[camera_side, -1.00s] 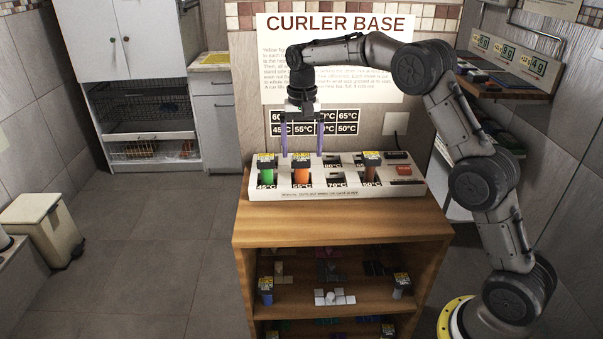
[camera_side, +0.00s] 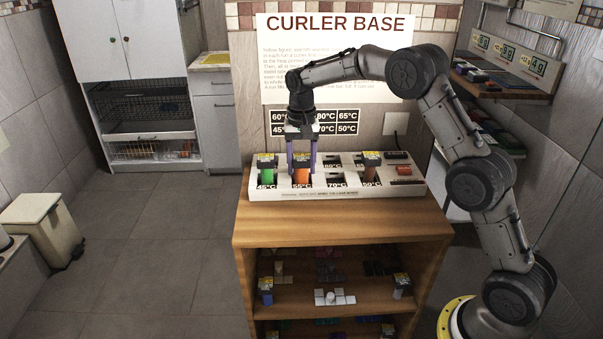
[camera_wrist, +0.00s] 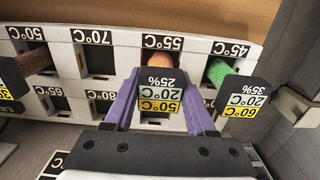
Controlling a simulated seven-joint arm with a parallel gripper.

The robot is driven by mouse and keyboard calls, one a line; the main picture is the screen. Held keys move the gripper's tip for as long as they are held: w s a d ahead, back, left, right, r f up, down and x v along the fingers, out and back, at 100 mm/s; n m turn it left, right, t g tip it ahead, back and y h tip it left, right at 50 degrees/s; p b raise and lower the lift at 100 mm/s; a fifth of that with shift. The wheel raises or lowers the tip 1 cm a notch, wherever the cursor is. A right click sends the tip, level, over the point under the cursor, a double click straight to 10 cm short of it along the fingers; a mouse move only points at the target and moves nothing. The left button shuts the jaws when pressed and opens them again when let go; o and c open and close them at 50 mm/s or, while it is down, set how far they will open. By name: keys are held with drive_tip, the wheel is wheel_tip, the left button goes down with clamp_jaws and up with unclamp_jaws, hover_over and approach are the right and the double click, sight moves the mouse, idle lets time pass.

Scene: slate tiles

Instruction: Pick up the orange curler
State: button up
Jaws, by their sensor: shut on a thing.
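The orange curler (camera_side: 301,176) stands in the 55°C slot of the white curler base (camera_side: 340,195), with a black labelled cap on top. My gripper (camera_side: 302,166) is lowered over it, with its purple fingers on either side of the cap, shut on the curler. In the wrist view my gripper (camera_wrist: 158,95) has the curler's cap between its fingertips, its label reading 25%, 20°C and 50°C. A bit of the orange curler (camera_wrist: 162,68) shows behind the cap in that view.
A green curler (camera_side: 267,176) stands in the 45°C slot just left, close to my fingers. A brown curler (camera_side: 370,172) stands in the 50°C slot at right. The slots between are empty. The base sits on a wooden shelf unit (camera_side: 340,226).

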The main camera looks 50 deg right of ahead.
clamp_jaws()
drive_tip(key=shift+r, duration=0.1)
